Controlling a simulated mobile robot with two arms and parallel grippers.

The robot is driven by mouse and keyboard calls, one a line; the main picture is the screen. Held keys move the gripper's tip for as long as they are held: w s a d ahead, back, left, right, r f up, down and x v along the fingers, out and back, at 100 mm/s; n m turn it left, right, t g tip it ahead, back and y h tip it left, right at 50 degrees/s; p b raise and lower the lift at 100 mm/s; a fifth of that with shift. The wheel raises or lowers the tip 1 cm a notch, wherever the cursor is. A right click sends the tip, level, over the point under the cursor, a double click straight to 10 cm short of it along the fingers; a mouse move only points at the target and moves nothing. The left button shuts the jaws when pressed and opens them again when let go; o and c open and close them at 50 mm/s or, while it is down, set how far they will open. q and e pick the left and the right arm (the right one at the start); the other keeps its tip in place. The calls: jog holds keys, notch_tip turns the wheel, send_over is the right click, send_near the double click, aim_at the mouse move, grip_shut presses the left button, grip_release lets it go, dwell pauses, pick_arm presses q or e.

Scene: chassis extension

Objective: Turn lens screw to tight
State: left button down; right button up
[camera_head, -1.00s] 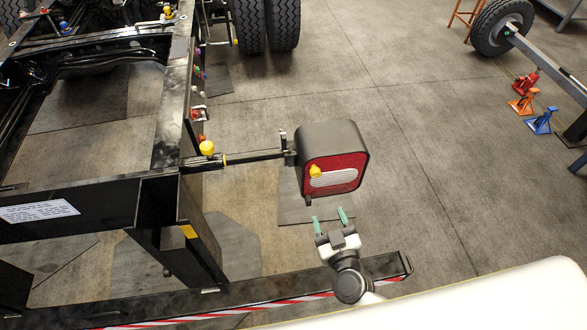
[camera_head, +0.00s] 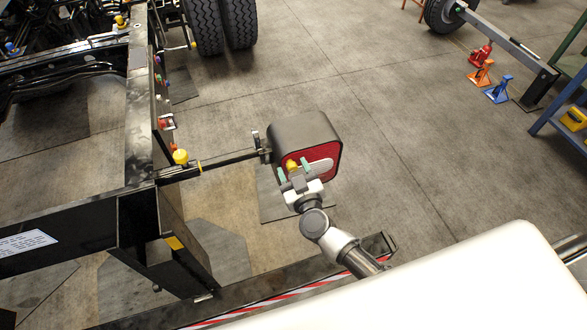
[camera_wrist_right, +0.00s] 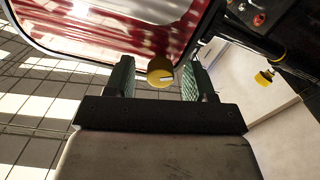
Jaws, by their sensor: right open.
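The lens screw is a yellow knob (camera_head: 291,165) on the face of the red tail light (camera_head: 327,152), a black box on a bar from the chassis. It also shows in the right wrist view (camera_wrist_right: 160,71), with a pale slot on its end. My right gripper (camera_head: 293,172) is open at the light's face. In the right wrist view its green-padded fingers (camera_wrist_right: 160,82) stand either side of the knob, with gaps visible on both sides. The fingers partly cover the light's face in the head view. My left gripper is not in view.
The black chassis frame (camera_head: 140,100) lies to the left. A black beam with red-white tape (camera_head: 270,300) runs below. The floor right of the light is clear; jacks stand farther off.

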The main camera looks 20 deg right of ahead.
jog(key=shift+w, duration=0.1)
jog(key=c, duration=0.9)
